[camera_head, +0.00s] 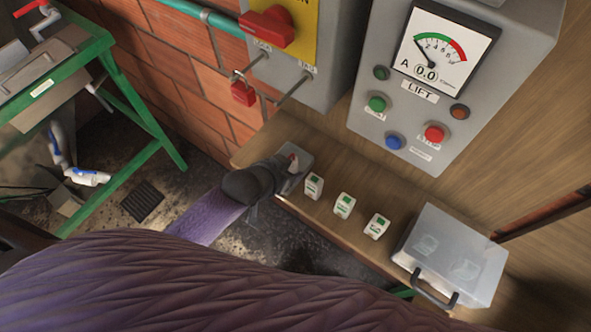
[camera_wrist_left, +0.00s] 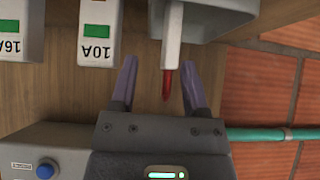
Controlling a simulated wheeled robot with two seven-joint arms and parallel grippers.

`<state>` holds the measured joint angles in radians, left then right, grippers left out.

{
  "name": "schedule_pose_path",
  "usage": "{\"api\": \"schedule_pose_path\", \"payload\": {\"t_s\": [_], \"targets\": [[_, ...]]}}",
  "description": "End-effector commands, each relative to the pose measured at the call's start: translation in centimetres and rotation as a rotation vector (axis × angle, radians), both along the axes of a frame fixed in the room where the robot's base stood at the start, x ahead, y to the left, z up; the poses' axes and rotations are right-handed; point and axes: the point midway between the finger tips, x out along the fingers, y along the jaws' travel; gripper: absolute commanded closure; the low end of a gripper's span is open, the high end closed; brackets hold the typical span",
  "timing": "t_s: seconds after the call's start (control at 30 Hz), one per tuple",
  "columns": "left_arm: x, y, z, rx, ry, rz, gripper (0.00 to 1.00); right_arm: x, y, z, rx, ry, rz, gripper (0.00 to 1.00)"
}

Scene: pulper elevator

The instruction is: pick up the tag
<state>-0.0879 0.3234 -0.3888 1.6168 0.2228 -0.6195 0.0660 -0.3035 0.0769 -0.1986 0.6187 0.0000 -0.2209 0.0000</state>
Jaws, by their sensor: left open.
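A slim white piece with a red end, which looks like the tag (camera_head: 293,161), stands in a small grey tray (camera_head: 305,152) at the left end of the wooden shelf. In the left wrist view the tag (camera_wrist_left: 172,38) reaches out of the tray (camera_wrist_left: 222,20), its red end between my fingers. My left gripper (camera_head: 284,172) is at the tray. Its purple fingers (camera_wrist_left: 158,64) are open on either side of the tag, with gaps showing. The gripper's dark body hides part of the tray in the head view. My right gripper is not in view.
Three white blocks with green labels (camera_head: 344,205) stand in a row on the shelf (camera_head: 322,218). A clear-lidded box (camera_head: 450,255) stands to their right. The LIFT panel (camera_head: 440,80) and a red padlock (camera_head: 243,93) are above. A green-framed bench (camera_head: 120,90) stands left.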

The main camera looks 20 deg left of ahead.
Motion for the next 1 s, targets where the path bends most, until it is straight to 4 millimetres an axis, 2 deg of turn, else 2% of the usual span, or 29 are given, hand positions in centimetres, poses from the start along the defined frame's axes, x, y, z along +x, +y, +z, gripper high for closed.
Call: {"api": "schedule_pose_path", "payload": {"t_s": [0.03,0.13,0.37,0.63,1.0], "targets": [[0.8,0.0,-1.0,0.001,0.0,0.001,0.41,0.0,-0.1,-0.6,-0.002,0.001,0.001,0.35],[1.7,-0.1,-1.7,-0.002,0.0,0.001,0.41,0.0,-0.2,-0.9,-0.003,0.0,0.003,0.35],[1.6,-0.5,-1.5,-0.001,-0.002,-0.001,0.43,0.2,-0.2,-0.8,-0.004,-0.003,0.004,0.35],[1.0,-1.1,-1.3,0.007,-0.007,-0.001,1.0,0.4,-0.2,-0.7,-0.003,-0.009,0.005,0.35],[1.2,-0.9,-1.4,0.004,-0.006,-0.001,1.0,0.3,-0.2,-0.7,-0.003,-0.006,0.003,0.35]]}}
